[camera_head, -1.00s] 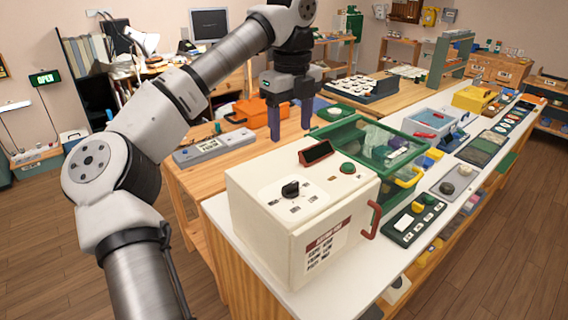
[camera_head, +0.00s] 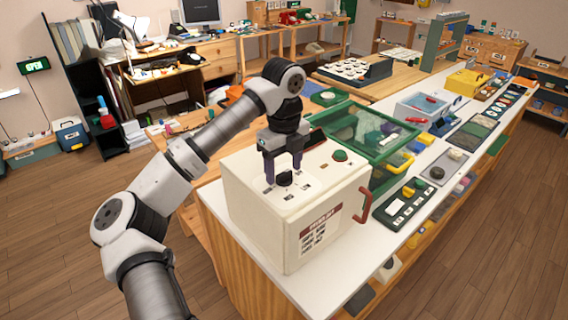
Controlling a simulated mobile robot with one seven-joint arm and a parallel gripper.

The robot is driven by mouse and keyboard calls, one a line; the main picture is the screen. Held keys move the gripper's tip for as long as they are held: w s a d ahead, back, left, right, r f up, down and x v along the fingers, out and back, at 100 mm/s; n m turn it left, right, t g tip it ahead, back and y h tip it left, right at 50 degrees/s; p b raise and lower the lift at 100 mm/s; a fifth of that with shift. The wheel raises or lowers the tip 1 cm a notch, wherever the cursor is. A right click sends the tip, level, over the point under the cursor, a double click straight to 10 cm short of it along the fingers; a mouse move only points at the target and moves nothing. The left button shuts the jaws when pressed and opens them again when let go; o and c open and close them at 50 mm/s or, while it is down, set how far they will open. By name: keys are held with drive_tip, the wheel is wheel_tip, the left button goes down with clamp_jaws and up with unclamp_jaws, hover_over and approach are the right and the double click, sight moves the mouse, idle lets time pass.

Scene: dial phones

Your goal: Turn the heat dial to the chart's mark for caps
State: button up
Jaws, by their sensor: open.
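The heat dial (camera_head: 285,179) is a black knob on the sloping top of a cream box (camera_head: 262,222), with small dark marks around it. My gripper (camera_head: 284,178) points down over the dial with its two purple fingers apart, one on each side of the knob. I cannot tell whether the fingers touch it. The chart (camera_head: 318,228) is a label with a dark red heading on the box's front face; its lines are too small to read. The knob's pointer direction is partly hidden by my gripper.
A green button (camera_head: 339,155) sits on the box top, and a red handle (camera_head: 364,205) is on its right side. A green-rimmed clear bin (camera_head: 365,135) stands just behind. A dark green switch panel (camera_head: 408,202) lies to the right on the white counter (camera_head: 345,262).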

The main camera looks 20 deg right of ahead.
drive_tip(key=shift+f, duration=0.25)
drive_tip(key=c, duration=1)
